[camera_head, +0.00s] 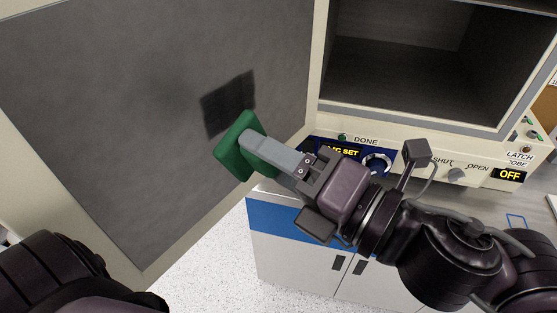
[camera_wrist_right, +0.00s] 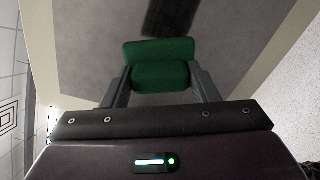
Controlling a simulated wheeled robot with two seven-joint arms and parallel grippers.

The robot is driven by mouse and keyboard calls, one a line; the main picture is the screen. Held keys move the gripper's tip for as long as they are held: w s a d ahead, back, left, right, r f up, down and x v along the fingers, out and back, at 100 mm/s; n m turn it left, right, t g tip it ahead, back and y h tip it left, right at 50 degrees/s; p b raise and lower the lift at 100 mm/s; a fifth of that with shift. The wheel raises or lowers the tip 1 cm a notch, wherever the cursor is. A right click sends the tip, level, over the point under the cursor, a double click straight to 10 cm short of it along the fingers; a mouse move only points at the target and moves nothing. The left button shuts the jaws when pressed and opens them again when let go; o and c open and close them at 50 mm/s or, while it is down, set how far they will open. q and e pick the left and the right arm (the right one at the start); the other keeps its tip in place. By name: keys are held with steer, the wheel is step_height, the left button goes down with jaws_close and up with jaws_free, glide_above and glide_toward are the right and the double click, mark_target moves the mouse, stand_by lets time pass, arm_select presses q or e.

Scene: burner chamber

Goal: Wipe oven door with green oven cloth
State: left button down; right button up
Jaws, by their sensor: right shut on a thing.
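The oven door (camera_head: 130,90) stands open at the left of the head view, its grey inner face with a cream frame turned toward me. A dark square patch (camera_head: 228,100) shows on it just above the cloth; it may be a shadow. My right gripper (camera_head: 262,150) is shut on the green oven cloth (camera_head: 238,147) and holds it at the door's face; I cannot tell if it touches. In the right wrist view the green cloth (camera_wrist_right: 158,65) sits between the fingers, with the grey door (camera_wrist_right: 85,35) behind it. My left gripper is not in view.
The open oven chamber (camera_head: 410,65) is empty, right of the door. Below it is a control panel (camera_head: 440,160) with knobs, switches and lit displays. A white and blue cabinet (camera_head: 285,240) stands beneath. Speckled floor (camera_head: 215,260) shows below the door.

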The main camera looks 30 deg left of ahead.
steer(key=shift+w+a, duration=0.25)
steer(key=shift+a, duration=1.05)
steer(key=shift+w+a, duration=0.2)
steer(key=shift+a, duration=1.05)
steer(key=shift+w+a+b, duration=0.15)
steer(key=shift+a+b, duration=0.15)
steer(key=shift+a, duration=0.75)
